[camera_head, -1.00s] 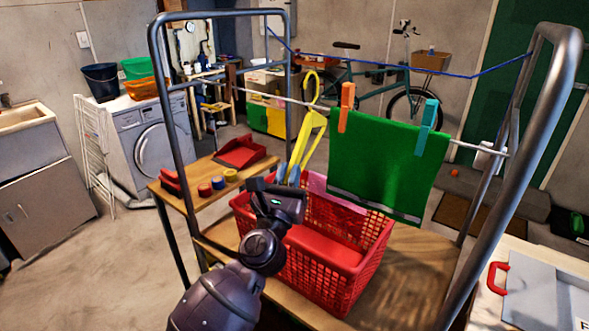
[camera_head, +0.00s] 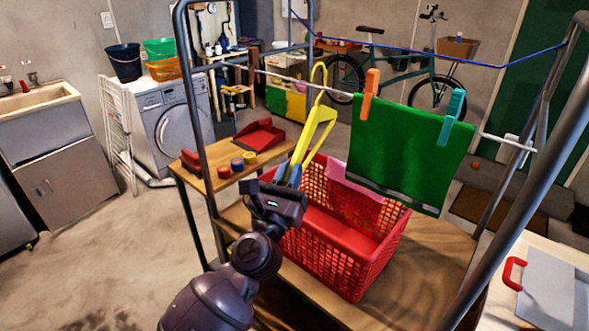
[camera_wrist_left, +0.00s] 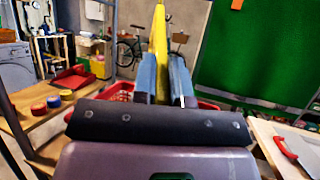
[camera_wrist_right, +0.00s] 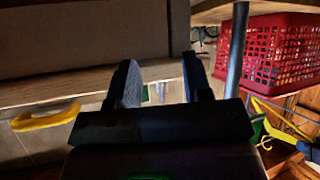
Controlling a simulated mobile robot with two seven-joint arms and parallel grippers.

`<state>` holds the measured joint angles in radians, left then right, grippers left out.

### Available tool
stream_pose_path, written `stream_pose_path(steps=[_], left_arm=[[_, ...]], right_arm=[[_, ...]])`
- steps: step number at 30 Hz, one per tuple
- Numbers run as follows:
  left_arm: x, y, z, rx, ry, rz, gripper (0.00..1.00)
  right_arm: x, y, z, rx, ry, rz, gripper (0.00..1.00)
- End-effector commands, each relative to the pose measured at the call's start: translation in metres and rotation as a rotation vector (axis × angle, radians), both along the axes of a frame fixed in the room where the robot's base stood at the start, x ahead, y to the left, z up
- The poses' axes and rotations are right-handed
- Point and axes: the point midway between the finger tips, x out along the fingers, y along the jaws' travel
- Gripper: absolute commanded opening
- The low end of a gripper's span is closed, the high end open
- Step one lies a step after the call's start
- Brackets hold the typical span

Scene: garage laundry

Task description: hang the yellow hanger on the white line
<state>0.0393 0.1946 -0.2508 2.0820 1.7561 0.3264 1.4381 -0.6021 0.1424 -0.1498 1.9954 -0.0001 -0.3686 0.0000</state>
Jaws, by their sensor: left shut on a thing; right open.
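The yellow hanger (camera_head: 314,128) is held upright, seen nearly edge-on, with its hook at the height of the white line (camera_head: 340,92). The hook overlaps the line in the head view; I cannot tell whether it is around it or touching. My left gripper (camera_head: 287,175) is shut on the lower part of the hanger, above the near left of the red basket. The left wrist view shows the hanger (camera_wrist_left: 159,45) between the fingers (camera_wrist_left: 162,80). My right gripper (camera_wrist_right: 162,85) is open and empty, away from the line.
A green cloth (camera_head: 405,150) hangs on the line right of the hanger, held by orange (camera_head: 370,92) and teal (camera_head: 452,115) clothespins. A blue line (camera_head: 420,55) runs behind. The red basket (camera_head: 340,250) stands below. Grey rack posts (camera_head: 200,130) flank the line.

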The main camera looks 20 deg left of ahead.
Motion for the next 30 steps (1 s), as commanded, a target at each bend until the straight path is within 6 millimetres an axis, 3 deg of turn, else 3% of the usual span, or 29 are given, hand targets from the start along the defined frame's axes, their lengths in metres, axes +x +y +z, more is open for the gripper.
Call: stream_pose_path(steps=[3,13,30], left_arm=[[0.000,0.000,-0.012,-0.001,0.003,0.000,0.00],[0.000,0.000,-0.030,0.000,0.002,-0.001,0.00],[0.000,0.000,-0.037,-0.001,0.001,0.000,0.00]], right_arm=[[-0.005,0.000,-0.015,0.001,0.015,-0.003,0.46],[-0.009,0.000,-0.038,0.001,0.034,-0.003,0.46],[-0.002,0.001,-0.039,0.001,0.019,0.002,0.46]])
